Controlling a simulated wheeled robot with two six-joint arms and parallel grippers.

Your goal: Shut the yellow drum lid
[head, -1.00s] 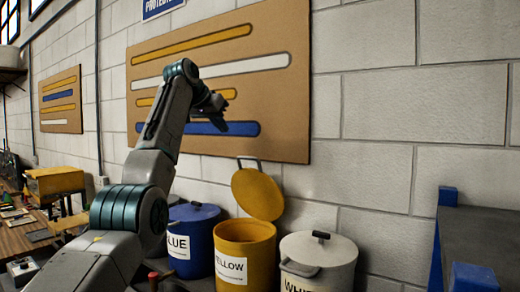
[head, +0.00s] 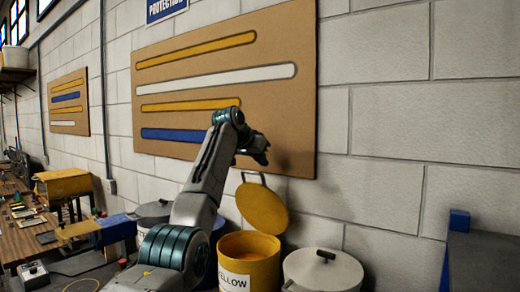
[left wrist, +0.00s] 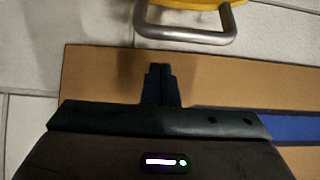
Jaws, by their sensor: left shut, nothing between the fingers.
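The yellow drum (head: 249,259) stands on the floor by the wall, with yellow contents showing at its open top. Its yellow lid (head: 262,208) is raised and leans back at the wall side, with a metal handle on its upper edge. My left gripper (head: 263,158) is shut and empty, above the lid and apart from it, in front of the wall board. In the left wrist view the shut fingers (left wrist: 160,72) point toward the lid's metal handle (left wrist: 186,35), with a gap between. A strip of the yellow lid (left wrist: 190,4) shows at the top edge. My right gripper is out of view.
A white drum (head: 322,270) with its lid down stands right of the yellow one. A blue drum (head: 218,232) is mostly hidden behind my left arm. A striped board (head: 300,130) hangs on the wall. A dark cabinet (head: 490,255) is at the right, a workbench (head: 35,230) at the left.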

